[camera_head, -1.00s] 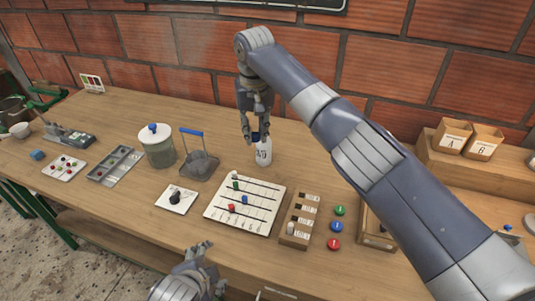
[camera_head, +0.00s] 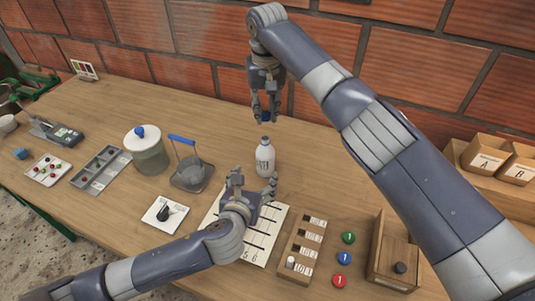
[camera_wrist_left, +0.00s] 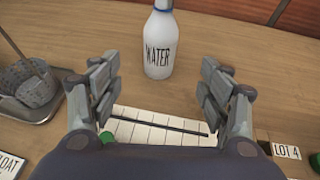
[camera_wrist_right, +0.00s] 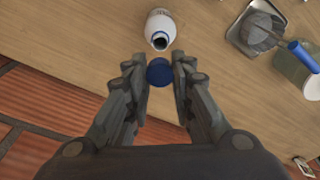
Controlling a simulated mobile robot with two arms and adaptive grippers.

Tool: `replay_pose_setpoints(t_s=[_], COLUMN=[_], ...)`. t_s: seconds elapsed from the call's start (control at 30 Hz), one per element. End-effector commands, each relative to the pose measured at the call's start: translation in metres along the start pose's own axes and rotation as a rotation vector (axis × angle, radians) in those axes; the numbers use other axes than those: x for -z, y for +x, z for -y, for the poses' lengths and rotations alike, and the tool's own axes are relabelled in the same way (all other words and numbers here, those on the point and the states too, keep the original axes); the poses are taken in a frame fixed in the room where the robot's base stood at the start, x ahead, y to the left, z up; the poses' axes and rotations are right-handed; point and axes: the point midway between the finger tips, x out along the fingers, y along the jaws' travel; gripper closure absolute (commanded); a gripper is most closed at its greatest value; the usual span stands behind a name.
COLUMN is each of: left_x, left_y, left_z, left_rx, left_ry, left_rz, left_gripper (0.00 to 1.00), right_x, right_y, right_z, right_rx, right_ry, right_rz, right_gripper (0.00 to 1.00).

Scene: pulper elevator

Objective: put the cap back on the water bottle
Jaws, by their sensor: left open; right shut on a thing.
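The white water bottle (camera_head: 265,160) stands upright on the table with its mouth uncovered. Its "WATER" label shows in the left wrist view (camera_wrist_left: 161,50), and its dark open mouth shows in the right wrist view (camera_wrist_right: 160,32). My right gripper (camera_head: 266,112) is shut on the blue cap (camera_wrist_right: 160,72) and holds it above and a little behind the bottle, apart from it. My left gripper (camera_head: 254,185) is open and empty, in front of the bottle and over the numbered board. Its fingers point toward the bottle without touching it.
The numbered board (camera_head: 270,225) lies under my left gripper. A dipper basket with a blue handle (camera_head: 190,172) and a lidded jar (camera_head: 148,155) stand left of the bottle. A slotted wooden rack (camera_head: 303,250) and coloured discs (camera_head: 343,258) lie at front right. The brick wall is behind.

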Motion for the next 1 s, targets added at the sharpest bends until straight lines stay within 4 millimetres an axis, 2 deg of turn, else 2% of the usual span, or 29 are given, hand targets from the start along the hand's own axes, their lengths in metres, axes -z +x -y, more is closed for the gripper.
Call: replay_pose_setpoints(t_s=[0.33, 0.47, 1.0], left_x=[0.0, 0.0, -0.001], left_y=[0.001, 0.008, 0.091], left_z=[0.0, -0.001, -0.001], left_rx=[0.0, -0.002, -0.003], left_ry=[0.006, 0.006, 0.003], left_rz=[0.001, 0.001, 0.001], left_gripper=[0.29, 0.29, 0.29], right_x=[0.0, 0.0, 0.0], right_y=[0.0, 0.0, 0.0], right_z=[0.0, 0.0, 0.0], right_rx=[0.0, 0.0, 0.0], right_ry=[0.0, 0.0, 0.0], right_rz=[0.0, 0.0, 0.0], right_gripper=[0.85, 0.85, 0.85])
